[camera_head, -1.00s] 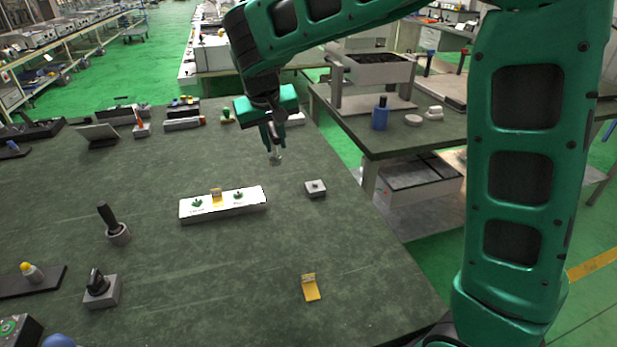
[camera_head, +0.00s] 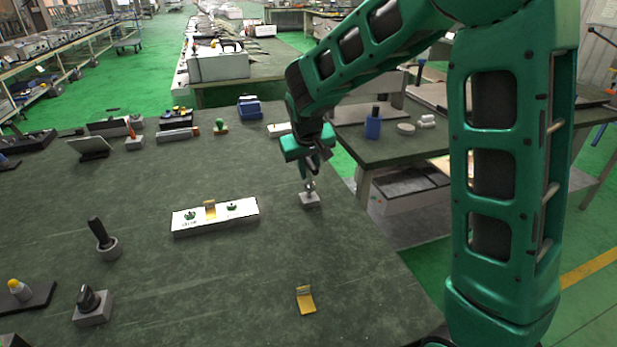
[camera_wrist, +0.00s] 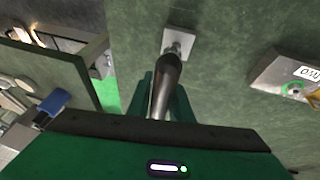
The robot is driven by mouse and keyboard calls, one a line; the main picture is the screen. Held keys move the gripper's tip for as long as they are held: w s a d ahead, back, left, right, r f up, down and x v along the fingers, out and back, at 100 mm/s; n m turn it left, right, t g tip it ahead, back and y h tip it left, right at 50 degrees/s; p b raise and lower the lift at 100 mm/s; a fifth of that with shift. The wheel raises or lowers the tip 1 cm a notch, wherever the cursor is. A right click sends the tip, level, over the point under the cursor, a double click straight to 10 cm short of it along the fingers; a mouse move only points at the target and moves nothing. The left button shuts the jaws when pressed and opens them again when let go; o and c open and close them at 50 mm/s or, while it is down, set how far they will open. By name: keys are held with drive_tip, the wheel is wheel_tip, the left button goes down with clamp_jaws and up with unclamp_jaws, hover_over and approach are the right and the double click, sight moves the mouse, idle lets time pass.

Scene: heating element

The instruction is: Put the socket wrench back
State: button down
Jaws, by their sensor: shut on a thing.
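My gripper (camera_head: 309,170) is shut on the socket wrench (camera_head: 310,187) and holds it upright over the small square grey block (camera_head: 309,201) near the table's right edge. In the wrist view the wrench (camera_wrist: 167,78) shows as a dark shaft with a shiny part, between the green fingers of my gripper (camera_wrist: 164,98). Its far end meets the grey block (camera_wrist: 181,38) in the picture. I cannot tell whether it sits in the block or is just above it.
A white panel (camera_head: 245,215) with green knobs and a yellow piece lies left of the block. A yellow bracket (camera_head: 305,300) lies nearer. The table between is clear.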

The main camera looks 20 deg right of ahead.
wheel_tip(320, 180, down, 2)
drive_tip(key=shift+f, duration=0.2)
drive_tip(key=c, duration=1.6)
unclamp_jaws()
